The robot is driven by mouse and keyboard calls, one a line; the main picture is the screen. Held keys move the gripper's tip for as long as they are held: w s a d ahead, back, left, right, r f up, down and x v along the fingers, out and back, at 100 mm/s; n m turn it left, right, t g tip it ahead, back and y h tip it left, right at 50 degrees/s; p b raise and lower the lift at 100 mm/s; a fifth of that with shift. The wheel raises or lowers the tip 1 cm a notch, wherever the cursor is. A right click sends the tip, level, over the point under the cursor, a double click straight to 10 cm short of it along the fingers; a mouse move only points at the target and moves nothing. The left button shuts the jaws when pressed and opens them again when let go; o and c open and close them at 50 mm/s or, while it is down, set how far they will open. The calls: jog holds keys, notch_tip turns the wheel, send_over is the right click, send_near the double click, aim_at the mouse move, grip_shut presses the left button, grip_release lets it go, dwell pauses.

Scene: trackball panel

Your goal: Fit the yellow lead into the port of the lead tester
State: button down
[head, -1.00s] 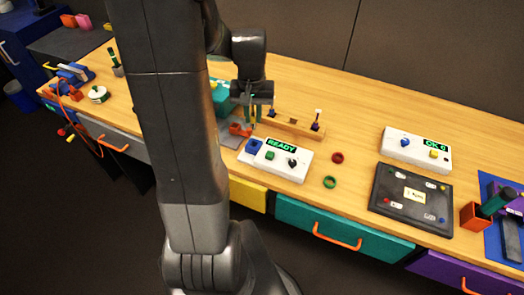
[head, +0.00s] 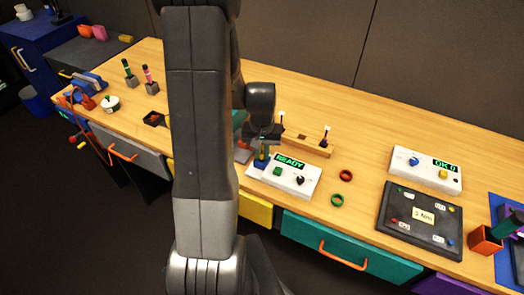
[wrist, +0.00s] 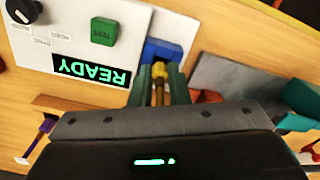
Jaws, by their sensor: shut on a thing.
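The lead tester (head: 284,177) is a white box on the bench with a lit READY display; its white top also shows in the wrist view (wrist: 60,30). Its blue port block (wrist: 165,50) is at one end of the box. My gripper (head: 262,147) is directly over that end, pointing down. In the wrist view its green fingers are shut on the yellow lead (wrist: 159,70). The lead's tip meets the blue port block in the picture; I cannot tell how far in it is. My arm hides part of the bench left of the tester.
A wooden rail (head: 306,143) with upright pegs stands behind the tester. A red ring (head: 346,175) and a green ring (head: 337,200) lie to its right. Another white box reading OK (head: 426,168) and a dark panel (head: 420,220) are further right.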

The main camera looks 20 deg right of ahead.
jog(key=shift+f, duration=0.15)
jog(key=c, duration=1.3)
grip_release()
jog(key=shift+c, duration=0.2)
notch_tip(320, 180, up, 12)
jog(key=shift+r, duration=0.2)
jog(key=shift+f, duration=0.1)
notch_tip(320, 180, down, 12)
jog(key=shift+f, duration=0.1)
jog(key=shift+r, duration=0.85)
jog(key=shift+f, duration=0.1)
